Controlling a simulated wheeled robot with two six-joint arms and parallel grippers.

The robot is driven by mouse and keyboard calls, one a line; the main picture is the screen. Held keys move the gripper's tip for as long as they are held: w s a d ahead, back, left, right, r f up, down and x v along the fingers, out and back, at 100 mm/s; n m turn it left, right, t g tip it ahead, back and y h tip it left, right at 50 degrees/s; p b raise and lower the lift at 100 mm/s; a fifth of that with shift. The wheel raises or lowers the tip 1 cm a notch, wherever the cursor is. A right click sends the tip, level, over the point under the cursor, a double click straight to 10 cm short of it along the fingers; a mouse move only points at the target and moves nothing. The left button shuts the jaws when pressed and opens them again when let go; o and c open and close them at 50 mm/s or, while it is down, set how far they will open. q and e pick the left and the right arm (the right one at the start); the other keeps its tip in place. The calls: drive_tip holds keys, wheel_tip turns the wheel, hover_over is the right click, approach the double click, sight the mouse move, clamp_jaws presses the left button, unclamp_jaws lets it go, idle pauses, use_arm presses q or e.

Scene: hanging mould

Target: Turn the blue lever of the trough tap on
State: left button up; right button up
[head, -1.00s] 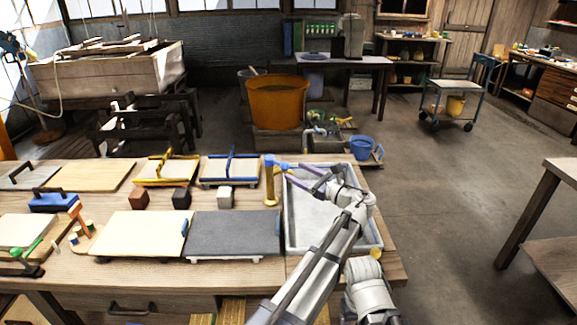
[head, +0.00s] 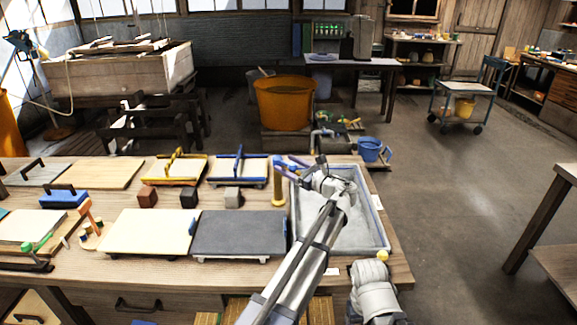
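The trough tap (head: 279,188) is a brass post at the left edge of the grey trough (head: 386,236). Its blue lever (head: 280,161) is at the top of the post. My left gripper (head: 297,168) is over the trough's back left corner, just right of the lever. Its purple fingers point left toward the lever; they are small and partly overlap, so I cannot tell their gap or whether they touch it. My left arm hides part of the trough.
Boards, trowels and small blocks (head: 189,197) cover the bench left of the tap. A dark grey board (head: 240,233) lies close to the trough. A yellow item (head: 382,256) is at the trough's front right corner. A blue bucket (head: 370,149) stands behind; floor to the right is open.

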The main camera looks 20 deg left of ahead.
use_arm(q)
clamp_jaws()
idle(0.3)
idle(0.9)
